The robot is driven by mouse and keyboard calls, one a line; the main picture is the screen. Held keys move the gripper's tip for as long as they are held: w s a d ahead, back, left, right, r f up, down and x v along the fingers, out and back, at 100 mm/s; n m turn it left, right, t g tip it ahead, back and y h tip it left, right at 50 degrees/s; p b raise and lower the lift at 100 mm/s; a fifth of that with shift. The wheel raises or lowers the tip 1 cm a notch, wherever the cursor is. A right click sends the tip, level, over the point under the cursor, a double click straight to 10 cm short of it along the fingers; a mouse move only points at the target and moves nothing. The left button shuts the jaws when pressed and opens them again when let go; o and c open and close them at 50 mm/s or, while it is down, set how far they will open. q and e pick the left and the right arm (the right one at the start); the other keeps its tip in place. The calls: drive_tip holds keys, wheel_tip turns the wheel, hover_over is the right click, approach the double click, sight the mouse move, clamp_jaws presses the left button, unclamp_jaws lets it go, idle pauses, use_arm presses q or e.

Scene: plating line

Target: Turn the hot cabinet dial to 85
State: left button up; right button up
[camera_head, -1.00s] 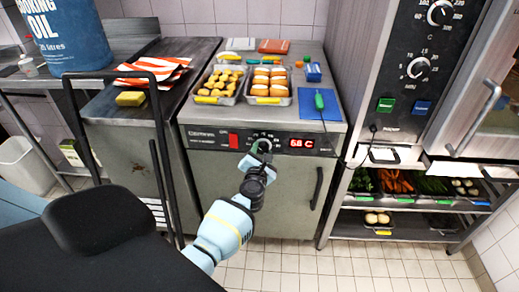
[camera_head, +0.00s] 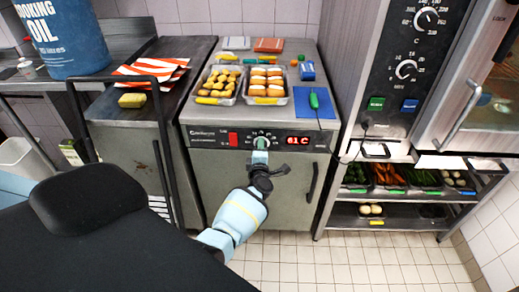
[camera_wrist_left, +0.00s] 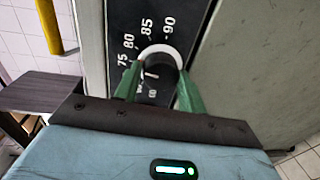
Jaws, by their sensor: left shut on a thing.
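The hot cabinet (camera_head: 285,190) stands in the middle of the head view, with a dark control panel along its top front edge. Its red display (camera_head: 298,140) appears to read 61 C. My left gripper (camera_head: 260,153) is at the dial on this panel and partly covers it. In the left wrist view, the round black dial knob (camera_wrist_left: 158,68) has a white ring and sits between the green fingers of my left gripper (camera_wrist_left: 157,84), which are shut on it. Printed 75, 80, 85 and 90 show around the dial. I cannot clearly tell which number the knob's mark points to. My right gripper is out of view.
Trays of food (camera_head: 244,84) and a blue board (camera_head: 313,105) lie on the cabinet top. A red switch (camera_head: 233,139) is left of the dial and a dark door handle (camera_head: 312,182) is below right. A dark rail (camera_head: 160,120) stands to the left.

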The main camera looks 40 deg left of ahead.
use_arm(q)
drive_tip(key=m+y, duration=0.1)
drive_tip(key=m, duration=0.8)
drive_tip(key=shift+w+d, duration=0.1)
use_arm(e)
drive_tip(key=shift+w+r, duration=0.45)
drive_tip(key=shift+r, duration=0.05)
use_arm(q)
drive_tip(key=o, duration=1)
drive_tip(key=shift+c, duration=0.2)
